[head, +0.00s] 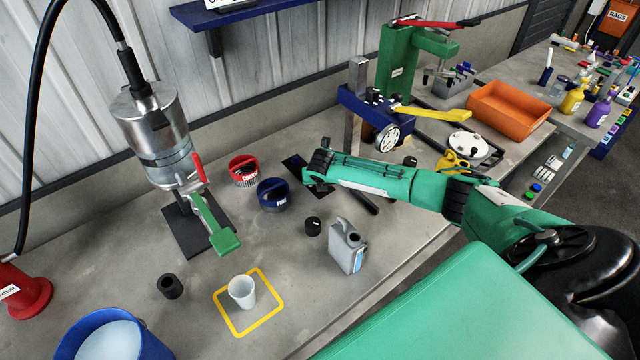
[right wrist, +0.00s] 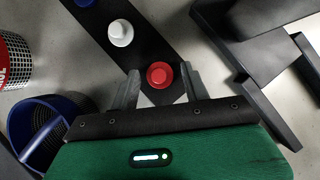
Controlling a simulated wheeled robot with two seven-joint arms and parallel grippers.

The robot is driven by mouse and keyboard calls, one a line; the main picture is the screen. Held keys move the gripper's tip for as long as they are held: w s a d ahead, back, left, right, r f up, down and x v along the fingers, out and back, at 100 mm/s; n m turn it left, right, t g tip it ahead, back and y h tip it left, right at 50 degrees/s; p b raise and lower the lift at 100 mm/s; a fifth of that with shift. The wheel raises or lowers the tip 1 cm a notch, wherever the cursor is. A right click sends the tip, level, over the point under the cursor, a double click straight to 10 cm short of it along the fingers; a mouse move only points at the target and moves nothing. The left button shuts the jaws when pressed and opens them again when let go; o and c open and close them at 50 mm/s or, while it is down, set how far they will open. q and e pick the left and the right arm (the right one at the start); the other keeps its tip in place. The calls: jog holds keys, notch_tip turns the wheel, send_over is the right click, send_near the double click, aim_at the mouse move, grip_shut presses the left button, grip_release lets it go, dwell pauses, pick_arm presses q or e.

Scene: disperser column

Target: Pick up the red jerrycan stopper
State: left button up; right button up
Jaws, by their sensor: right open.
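The red stopper (right wrist: 159,75) shows in the right wrist view as a round red knob on a dark strip (right wrist: 113,13). My right gripper (right wrist: 160,80) is open, with one finger on each side of the red stopper. I cannot tell whether the fingers touch it. In the head view my right arm reaches in from the right, and my right gripper (head: 310,176) is over the dark strip (head: 293,161), hiding the stoppers there. A grey jerrycan (head: 347,248) stands upright on the bench in front of the arm. My left gripper is not in view.
A white stopper (right wrist: 120,33) and a partly cut-off blue one (right wrist: 85,2) lie along the strip. Blue (head: 272,195) and red (head: 243,170) round tubs stand left of the gripper. A black frame (right wrist: 265,60) is close right. A white cup (head: 242,291) stands in a yellow square.

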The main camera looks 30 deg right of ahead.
jog(key=shift+f, duration=0.1)
jog(key=c, duration=0.9)
